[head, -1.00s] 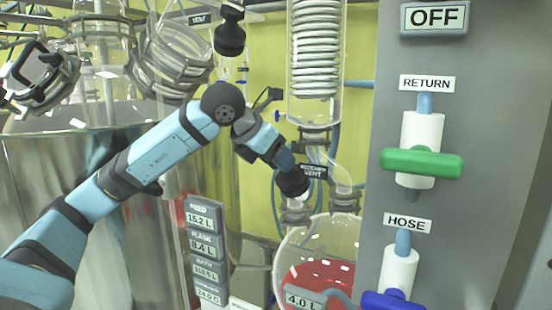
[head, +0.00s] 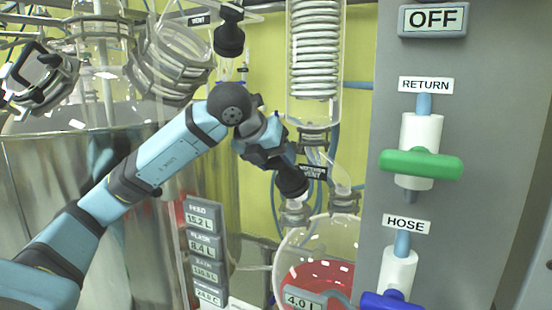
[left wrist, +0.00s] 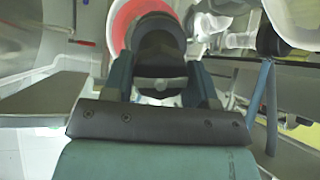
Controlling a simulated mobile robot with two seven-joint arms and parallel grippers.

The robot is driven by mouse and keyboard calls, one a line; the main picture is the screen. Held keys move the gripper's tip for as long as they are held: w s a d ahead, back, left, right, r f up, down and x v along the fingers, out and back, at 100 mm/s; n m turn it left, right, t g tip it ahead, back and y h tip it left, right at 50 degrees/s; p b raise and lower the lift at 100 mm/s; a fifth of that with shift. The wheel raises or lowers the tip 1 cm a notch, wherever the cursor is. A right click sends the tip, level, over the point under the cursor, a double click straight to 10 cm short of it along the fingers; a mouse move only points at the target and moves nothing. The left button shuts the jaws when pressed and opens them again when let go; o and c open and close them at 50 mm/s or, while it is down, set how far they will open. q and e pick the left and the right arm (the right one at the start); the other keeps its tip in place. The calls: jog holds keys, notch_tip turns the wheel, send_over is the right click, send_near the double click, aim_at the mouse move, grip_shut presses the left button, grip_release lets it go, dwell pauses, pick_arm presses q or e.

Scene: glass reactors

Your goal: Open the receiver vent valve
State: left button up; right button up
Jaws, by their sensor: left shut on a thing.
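The flask holds red liquid. My left gripper (head: 284,165) reaches it from the upper left and is shut on the knob. In the left wrist view the dark knob (left wrist: 158,45) lies between the two fingers of my left gripper (left wrist: 160,85), with the red flask contents behind it. The knob's stem is hidden, so I cannot tell how far the valve is turned. My right gripper is not in view.
A grey panel (head: 470,200) stands close at the right, with green (head: 420,165) and blue (head: 390,301) valve handles. A coiled glass condenser (head: 316,60) hangs above the knob. Another black knob (head: 229,38) hangs at upper middle. Grey readouts (head: 206,255) stand below my arm.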

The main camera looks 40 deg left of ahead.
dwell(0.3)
pick_arm(q)
jog(key=o, duration=0.9)
jog(key=shift+r, duration=0.1)
jog(key=p+v, duration=0.1)
jog(key=v, duration=1.2)
jog(key=shift+s+d+r, duration=0.1)
jog(key=shift+s+r, duration=0.1)
jog(key=shift+s, duration=0.1)
